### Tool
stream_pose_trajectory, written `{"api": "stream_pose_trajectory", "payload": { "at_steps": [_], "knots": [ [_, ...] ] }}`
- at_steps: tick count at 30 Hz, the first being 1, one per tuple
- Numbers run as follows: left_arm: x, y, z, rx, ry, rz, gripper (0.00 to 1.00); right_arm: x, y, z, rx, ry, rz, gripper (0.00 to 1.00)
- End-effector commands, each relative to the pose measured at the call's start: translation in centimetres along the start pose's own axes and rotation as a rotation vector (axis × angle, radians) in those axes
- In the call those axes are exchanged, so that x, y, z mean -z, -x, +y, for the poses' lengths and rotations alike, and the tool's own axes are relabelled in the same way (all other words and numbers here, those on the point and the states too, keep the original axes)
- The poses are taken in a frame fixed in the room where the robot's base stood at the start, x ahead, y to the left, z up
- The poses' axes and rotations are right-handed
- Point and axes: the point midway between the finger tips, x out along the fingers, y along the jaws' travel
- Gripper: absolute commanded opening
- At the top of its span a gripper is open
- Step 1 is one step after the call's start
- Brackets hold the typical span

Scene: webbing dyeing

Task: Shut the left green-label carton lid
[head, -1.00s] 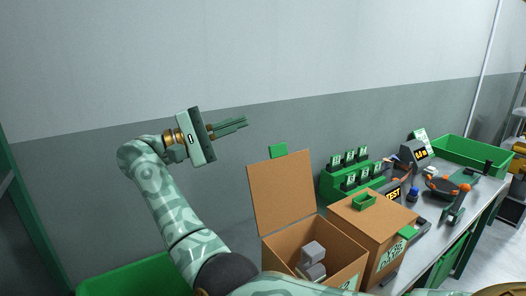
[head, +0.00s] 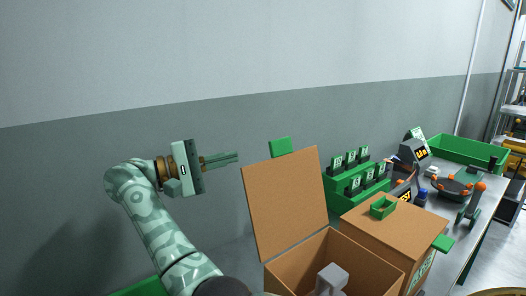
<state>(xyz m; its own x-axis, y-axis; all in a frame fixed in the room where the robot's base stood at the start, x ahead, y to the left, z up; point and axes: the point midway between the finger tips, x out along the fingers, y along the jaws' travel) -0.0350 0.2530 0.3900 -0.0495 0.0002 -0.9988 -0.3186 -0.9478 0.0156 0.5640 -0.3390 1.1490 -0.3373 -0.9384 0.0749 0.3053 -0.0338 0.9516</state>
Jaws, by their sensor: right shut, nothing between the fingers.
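The left carton (head: 380,268) is brown cardboard and open at the top. Its lid (head: 285,203) stands up at the back, leaning slightly, with a green tab (head: 281,147) on its upper edge. A grey object (head: 332,278) shows inside the carton; no label on this carton is in the frame now. My right gripper (head: 236,157), on a pale green patterned arm, is shut and empty. Its fingers point right, just left of the lid's upper left corner and appear apart from it. My left gripper is not in view.
A green bin (head: 470,152) sits at the far right. The wall behind my gripper is bare.

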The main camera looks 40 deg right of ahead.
Motion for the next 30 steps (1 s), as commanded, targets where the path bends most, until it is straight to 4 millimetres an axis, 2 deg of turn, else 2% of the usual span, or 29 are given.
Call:
{"api": "stream_pose_trajectory", "payload": {
  "at_steps": [3,9,12,18,30],
  "knots": [
    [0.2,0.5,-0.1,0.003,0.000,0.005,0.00,-0.1,-2.8,0.1,0.000,-0.002,-0.004,0.00],
    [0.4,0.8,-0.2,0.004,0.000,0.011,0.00,-0.1,-6.9,0.1,-0.002,-0.002,-0.003,0.00],
    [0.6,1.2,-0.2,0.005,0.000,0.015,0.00,-1.8,-7.0,0.1,0.000,-0.003,0.002,0.00],
    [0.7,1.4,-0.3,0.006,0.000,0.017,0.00,-3.6,-7.4,0.0,-0.001,0.000,0.002,0.00],
    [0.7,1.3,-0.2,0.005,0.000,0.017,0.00,-3.9,-7.5,0.0,-0.001,0.001,0.001,0.00]
  ]
}}
